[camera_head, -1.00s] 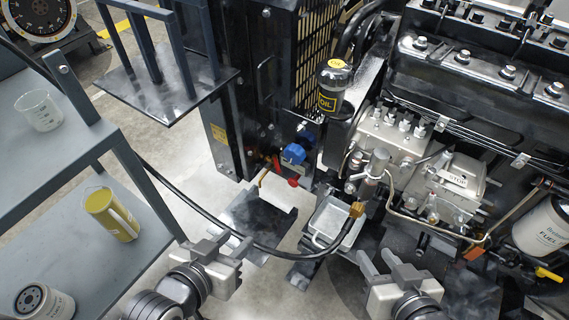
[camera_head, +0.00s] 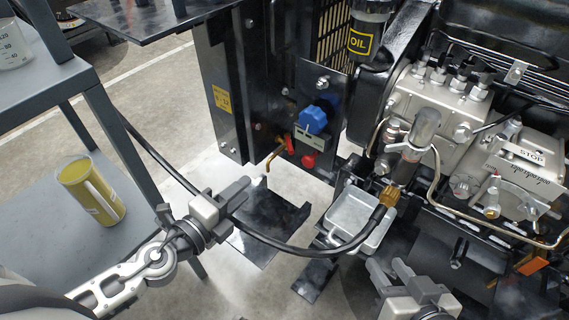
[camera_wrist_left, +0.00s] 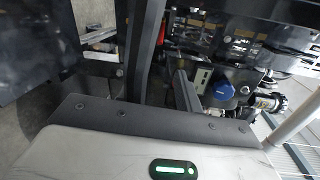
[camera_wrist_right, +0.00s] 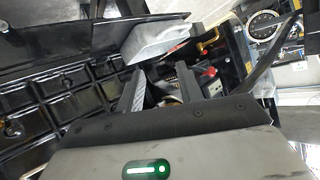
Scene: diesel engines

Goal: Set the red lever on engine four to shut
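A small red lever (camera_head: 290,143) sits beside a bent brass spout (camera_head: 272,158) low on the black radiator-side panel. A red knob (camera_head: 309,161) is just below and right of it, and a blue knob (camera_head: 313,120) above; the blue knob also shows in the left wrist view (camera_wrist_left: 222,91). I cannot read the lever's setting or an engine number. My left gripper (camera_head: 241,194) is open and empty, left of and below the lever, near a black hose. My right gripper (camera_head: 388,268) is open and empty, lower right of the lever. Neither touches it.
The engine block (camera_head: 450,110) fills the right.

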